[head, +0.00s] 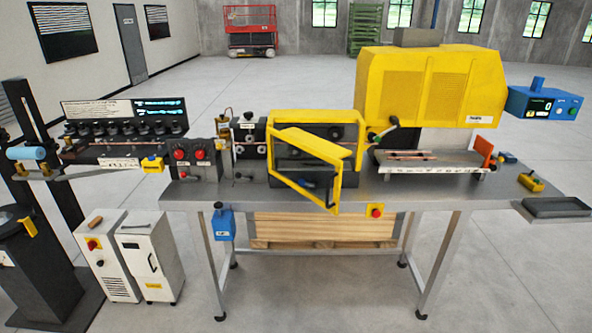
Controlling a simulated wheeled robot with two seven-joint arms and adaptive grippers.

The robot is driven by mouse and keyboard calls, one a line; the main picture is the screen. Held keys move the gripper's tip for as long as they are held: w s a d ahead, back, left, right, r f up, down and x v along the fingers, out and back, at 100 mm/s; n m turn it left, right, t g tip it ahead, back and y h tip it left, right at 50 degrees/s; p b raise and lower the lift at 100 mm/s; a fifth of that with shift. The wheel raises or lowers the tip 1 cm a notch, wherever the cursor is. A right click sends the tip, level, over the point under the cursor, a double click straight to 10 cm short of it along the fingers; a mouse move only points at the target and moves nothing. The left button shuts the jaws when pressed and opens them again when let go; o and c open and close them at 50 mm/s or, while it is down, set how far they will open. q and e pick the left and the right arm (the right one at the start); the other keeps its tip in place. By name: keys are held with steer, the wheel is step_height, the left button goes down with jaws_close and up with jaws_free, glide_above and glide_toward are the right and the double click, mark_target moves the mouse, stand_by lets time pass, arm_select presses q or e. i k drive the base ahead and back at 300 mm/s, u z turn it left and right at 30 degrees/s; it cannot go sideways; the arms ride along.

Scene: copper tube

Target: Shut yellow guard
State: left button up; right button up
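The yellow guard (318,146) is a framed door on the front of the yellow housing (318,116) at the middle of the bench. It stands open, swung out toward me at an angle, with its free edge past the front of the bench top. Dark machine parts show behind and through its frame. A large yellow hood (430,85) with vent panels stands to its right; I cannot tell whether it also moves. Neither of my grippers is in view.
The metal bench (230,195) carries the machines. A red stop button (376,210) sits on its front edge, right of the guard. A black-handled lever (383,132) stands between housing and hood. A blue box (223,224) hangs at the left front. The floor in front is clear.

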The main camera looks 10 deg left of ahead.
mark_target(327, 150)
steer(key=z, duration=0.35)
steer(key=i, duration=1.1)
steer(key=u, duration=0.55)
